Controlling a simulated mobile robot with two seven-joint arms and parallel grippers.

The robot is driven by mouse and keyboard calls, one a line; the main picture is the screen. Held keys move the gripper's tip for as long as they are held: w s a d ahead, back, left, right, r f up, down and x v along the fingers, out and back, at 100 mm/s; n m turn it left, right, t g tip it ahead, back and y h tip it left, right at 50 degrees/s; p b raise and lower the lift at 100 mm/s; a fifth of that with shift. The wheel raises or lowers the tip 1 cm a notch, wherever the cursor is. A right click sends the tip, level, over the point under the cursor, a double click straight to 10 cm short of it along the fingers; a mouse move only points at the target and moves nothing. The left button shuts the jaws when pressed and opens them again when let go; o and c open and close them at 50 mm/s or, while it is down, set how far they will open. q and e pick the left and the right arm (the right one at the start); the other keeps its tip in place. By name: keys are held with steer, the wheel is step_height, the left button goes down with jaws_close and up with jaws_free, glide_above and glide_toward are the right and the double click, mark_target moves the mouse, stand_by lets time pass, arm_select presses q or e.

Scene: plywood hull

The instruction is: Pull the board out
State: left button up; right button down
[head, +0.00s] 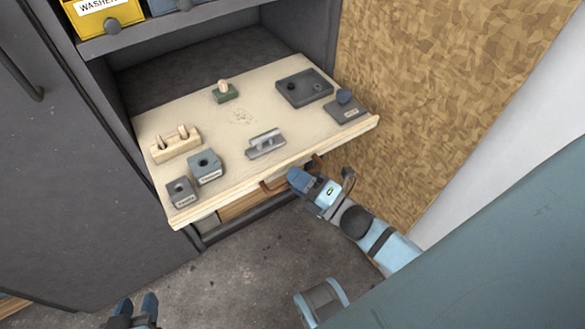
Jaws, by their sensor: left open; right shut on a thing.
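The board (225,130) is a pale wooden pull-out shelf that sticks out of the dark grey cabinet in the head view. My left gripper (136,308) is open at the bottom edge of the picture, over the floor and well away from the board.
A chipboard wall (430,100) is close on the right. Concrete floor lies in front.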

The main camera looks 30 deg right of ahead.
arm_select(q)
steer(key=shift+d, duration=0.1)
arm_select(e)
steer(key=c, duration=1.4)
jaws_free()
steer(key=shift+s, duration=0.1)
arm_select(q)
steer(key=shift+p, duration=0.45)
arm_select(e)
steer(key=v, duration=1.3)
steer(key=shift+s+d, duration=0.2)
steer(key=shift+s, duration=0.1)
